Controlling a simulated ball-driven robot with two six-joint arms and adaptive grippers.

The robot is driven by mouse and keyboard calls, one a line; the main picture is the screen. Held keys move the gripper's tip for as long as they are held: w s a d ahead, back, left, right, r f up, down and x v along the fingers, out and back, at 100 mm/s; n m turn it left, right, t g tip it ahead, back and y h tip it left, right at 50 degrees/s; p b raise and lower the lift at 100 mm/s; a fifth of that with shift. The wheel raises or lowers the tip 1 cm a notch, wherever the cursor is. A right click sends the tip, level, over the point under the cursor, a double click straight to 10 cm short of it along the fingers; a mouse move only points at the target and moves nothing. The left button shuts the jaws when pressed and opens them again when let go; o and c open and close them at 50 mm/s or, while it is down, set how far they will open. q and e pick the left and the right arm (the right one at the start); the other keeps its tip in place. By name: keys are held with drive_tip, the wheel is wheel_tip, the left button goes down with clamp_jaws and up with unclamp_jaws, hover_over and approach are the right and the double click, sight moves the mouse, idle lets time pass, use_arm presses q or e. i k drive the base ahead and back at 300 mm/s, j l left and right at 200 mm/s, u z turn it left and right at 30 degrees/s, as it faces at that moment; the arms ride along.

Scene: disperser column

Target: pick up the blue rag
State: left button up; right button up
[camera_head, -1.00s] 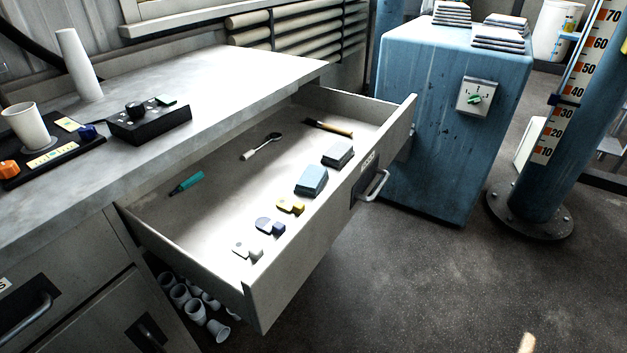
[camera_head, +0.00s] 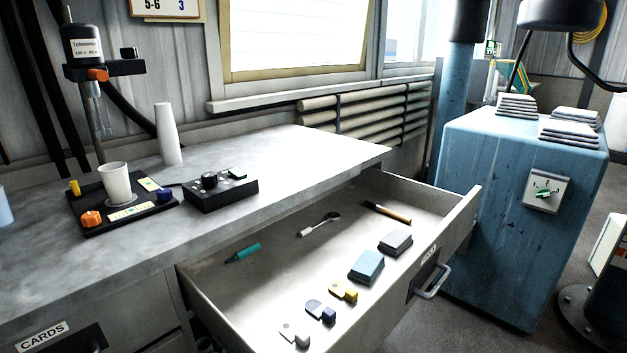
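A small blue folded block (camera_head: 367,267), which looks like the blue rag, lies in the open drawer (camera_head: 268,283) near its front wall. A similar grey block (camera_head: 395,242) lies just behind it to the right. Neither of my grippers is in view, and nothing touches the blue block.
The drawer also holds a teal marker (camera_head: 243,253), a spoon (camera_head: 319,224), a wooden-handled tool (camera_head: 387,212) and several small tabs. The worktop (camera_head: 290,150) carries a black control box (camera_head: 220,192) and a white cup (camera_head: 115,183). A blue cabinet (camera_head: 490,235) stands right.

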sight(367, 265)
drive_tip(key=l+u, duration=0.3)
drive_tip(key=u, duration=0.15)
drive_tip(key=l+u, duration=0.45)
drive_tip(key=i+j, duration=0.05)
drive_tip(key=j, duration=0.05)
